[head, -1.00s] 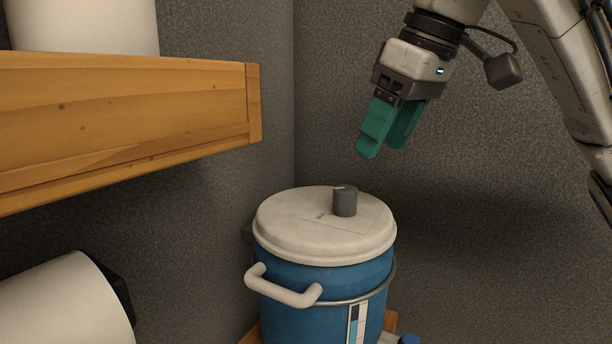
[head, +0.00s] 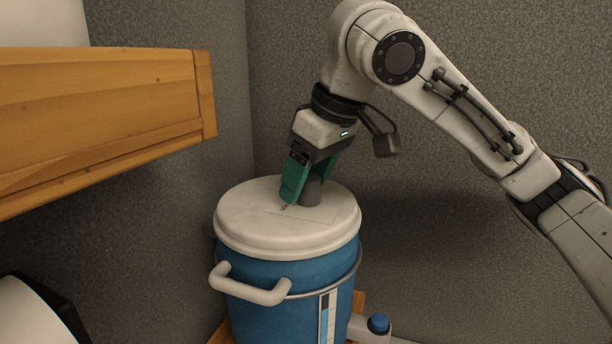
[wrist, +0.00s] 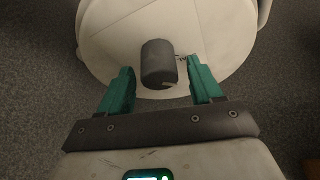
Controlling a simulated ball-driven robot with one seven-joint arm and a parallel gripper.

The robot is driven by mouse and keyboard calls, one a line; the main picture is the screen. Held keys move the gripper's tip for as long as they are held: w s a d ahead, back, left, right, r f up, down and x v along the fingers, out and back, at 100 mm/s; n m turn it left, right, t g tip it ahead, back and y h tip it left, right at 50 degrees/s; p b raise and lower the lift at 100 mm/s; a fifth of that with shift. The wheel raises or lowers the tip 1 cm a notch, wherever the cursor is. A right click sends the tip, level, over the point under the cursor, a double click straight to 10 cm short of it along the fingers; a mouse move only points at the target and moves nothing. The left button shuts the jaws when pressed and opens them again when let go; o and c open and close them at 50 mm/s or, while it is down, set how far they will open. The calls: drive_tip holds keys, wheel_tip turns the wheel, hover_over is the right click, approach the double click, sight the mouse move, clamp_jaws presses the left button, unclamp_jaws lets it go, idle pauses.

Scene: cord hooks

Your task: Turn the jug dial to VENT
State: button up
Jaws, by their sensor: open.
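The jug (head: 275,300) is blue with a white lid (head: 250,222), and stands upright in the corner. A grey cylindrical dial (head: 312,190) rises from the lid; it also shows in the wrist view (wrist: 157,62). A small light mark is on the dial's near edge in the wrist view. My gripper (head: 303,190) has green fingers and is open, low over the lid. In the wrist view the fingers (wrist: 160,88) lie on either side of the dial, with a gap to each side.
A wooden shelf (head: 100,120) juts out at the upper left, near the jug. A white handle (head: 250,288) sticks out at the jug's front. Grey walls stand behind.

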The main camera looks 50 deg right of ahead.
drive_tip(key=shift+f, duration=0.25)
drive_tip(key=c, duration=1)
